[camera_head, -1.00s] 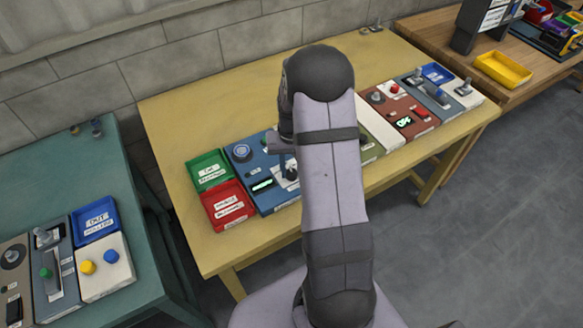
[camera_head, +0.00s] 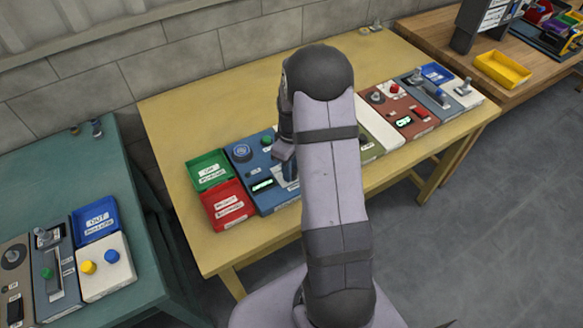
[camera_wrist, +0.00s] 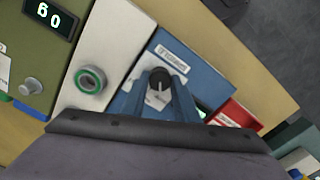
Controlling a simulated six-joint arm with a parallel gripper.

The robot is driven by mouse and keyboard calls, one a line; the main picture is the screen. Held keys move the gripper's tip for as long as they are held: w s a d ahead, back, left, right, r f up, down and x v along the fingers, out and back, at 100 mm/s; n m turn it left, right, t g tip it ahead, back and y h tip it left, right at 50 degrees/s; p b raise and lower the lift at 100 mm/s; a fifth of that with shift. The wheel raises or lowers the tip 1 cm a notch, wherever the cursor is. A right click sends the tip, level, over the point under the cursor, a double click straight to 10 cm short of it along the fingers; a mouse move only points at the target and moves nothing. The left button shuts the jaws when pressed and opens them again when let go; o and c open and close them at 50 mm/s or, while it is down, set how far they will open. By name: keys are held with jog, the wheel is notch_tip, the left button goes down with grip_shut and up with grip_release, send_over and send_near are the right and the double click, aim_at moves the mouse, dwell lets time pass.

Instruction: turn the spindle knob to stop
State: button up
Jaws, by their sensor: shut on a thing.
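The knob (camera_wrist: 158,82), dark with a white pointer line, stands on a blue panel (camera_wrist: 200,72) in the wrist view. My gripper (camera_wrist: 159,88) is shut on this knob, with one finger on each side of it. The panel's printed labels are too small to read, so I cannot tell which mark the pointer faces. In the head view the blue panel (camera_head: 243,170) lies on the yellow table, and my gripper (camera_head: 289,174) reaches down to its right part. My arm hides the knob there.
A green bin (camera_head: 208,167) and a red bin (camera_head: 227,203) sit left of the panel. In the wrist view, a white panel with a green-ringed round part (camera_wrist: 90,80) and an olive panel with a display (camera_wrist: 48,18) lie close by.

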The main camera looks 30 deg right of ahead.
jog(key=shift+w+n, duration=0.1)
jog(key=shift+n, duration=1)
jog(key=shift+r, duration=0.1)
jog(key=o, duration=1.1)
jog(key=shift+c, duration=0.2)
jog(key=shift+r+b, duration=0.9)
jog(key=shift+r, duration=2.75)
